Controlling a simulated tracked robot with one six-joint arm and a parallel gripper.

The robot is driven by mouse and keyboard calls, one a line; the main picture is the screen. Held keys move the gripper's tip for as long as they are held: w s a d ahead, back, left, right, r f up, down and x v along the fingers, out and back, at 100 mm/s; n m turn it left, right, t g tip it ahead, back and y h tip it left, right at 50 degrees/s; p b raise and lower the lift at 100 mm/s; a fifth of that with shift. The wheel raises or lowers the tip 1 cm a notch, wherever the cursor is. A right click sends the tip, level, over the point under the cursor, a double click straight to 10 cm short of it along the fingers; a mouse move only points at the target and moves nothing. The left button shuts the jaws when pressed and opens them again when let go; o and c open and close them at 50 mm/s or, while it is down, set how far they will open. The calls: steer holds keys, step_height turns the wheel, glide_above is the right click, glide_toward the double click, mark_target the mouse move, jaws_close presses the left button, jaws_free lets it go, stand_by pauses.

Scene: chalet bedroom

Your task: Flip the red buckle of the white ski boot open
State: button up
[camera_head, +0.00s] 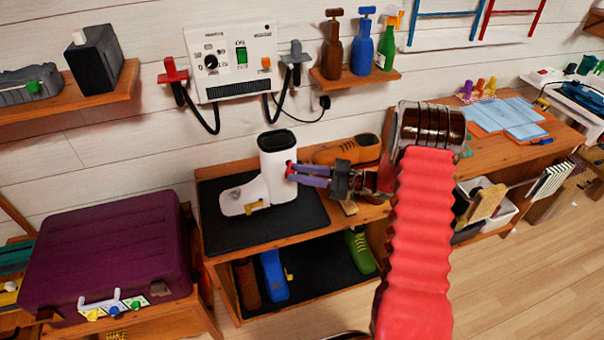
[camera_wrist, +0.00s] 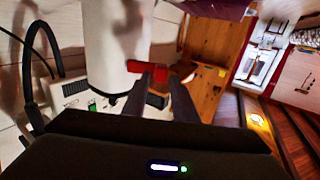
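The white ski boot (camera_head: 282,190) stands upright on a black mat (camera_head: 222,235) on a wooden bench. Its red buckle (camera_head: 289,166) is on the boot's right side, partly hidden by my fingertips in the head view. In the wrist view the boot (camera_wrist: 112,45) is upper left, and the red buckle (camera_wrist: 134,67) sticks out from it. A yellow buckle (camera_head: 254,207) is low on the boot. My gripper (camera_head: 292,174) comes from the right, its fingertips at the red buckle. In the wrist view a gap shows between the fingers (camera_wrist: 159,74); whether they touch the buckle is unclear.
Blue (camera_head: 273,275) and green (camera_head: 359,250) footwear sits on the shelf below. A white control box (camera_head: 231,62) hangs above the boot. A purple suitcase (camera_head: 105,250) is at left. The mat's left part is clear.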

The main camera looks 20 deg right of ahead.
steer(key=shift+o, duration=0.9)
steer(key=shift+d, duration=0.15)
steer(key=v, duration=1.3)
steer(key=shift+s+d, duration=0.2)
steer(key=shift+s, duration=0.05)
